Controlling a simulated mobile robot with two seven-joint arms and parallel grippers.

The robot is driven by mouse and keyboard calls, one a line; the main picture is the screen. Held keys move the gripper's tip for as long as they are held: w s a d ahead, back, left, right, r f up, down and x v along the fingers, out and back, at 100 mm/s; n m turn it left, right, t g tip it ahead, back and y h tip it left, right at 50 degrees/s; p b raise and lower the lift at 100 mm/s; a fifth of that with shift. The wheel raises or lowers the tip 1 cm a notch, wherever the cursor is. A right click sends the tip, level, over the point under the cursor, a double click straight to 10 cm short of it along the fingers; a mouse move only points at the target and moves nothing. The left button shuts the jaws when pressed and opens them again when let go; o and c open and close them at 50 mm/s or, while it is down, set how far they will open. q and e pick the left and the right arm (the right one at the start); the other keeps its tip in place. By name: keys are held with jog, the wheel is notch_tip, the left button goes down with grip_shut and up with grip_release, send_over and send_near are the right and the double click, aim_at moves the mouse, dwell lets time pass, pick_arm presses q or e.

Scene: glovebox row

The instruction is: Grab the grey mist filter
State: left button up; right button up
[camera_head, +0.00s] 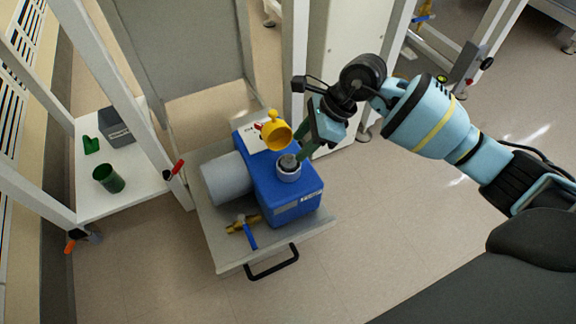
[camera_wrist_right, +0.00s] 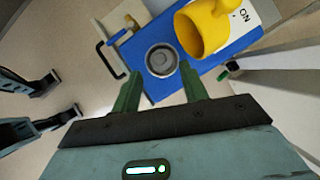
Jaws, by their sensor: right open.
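A small grey round part (camera_head: 289,167), which looks like the grey mist filter, stands upright on top of a blue box-shaped unit (camera_head: 296,207). In the right wrist view the grey part (camera_wrist_right: 161,60) shows from above as a ringed disc. My right gripper (camera_head: 303,151) is close above it, with its green fingers apart. In the right wrist view the open fingers (camera_wrist_right: 160,78) point toward the grey part, with nothing held between them. Whether the fingers reach down around it, I cannot tell.
A yellow cup-like part (camera_head: 277,135) stands right behind the grey part. A larger grey cylinder (camera_head: 224,180) joins the blue unit's left side. White frame posts (camera_head: 296,60) stand behind.

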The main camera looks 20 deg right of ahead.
aim_at(294, 161)
jog(key=shift+a+f+b, duration=0.15)
jog(key=shift+f+b, duration=0.2)
jog(key=shift+f, duration=0.1)
jog(key=b+x, duration=0.2)
jog(key=x, duration=0.1)
jog(key=shift+f, duration=0.2)
jog(key=shift+w+a+f, duration=0.1)
jog(key=shift+w+f, duration=0.05)
jog(key=shift+f, duration=0.35)
jog(key=c, duration=0.7)
jog(key=shift+r, duration=0.1)
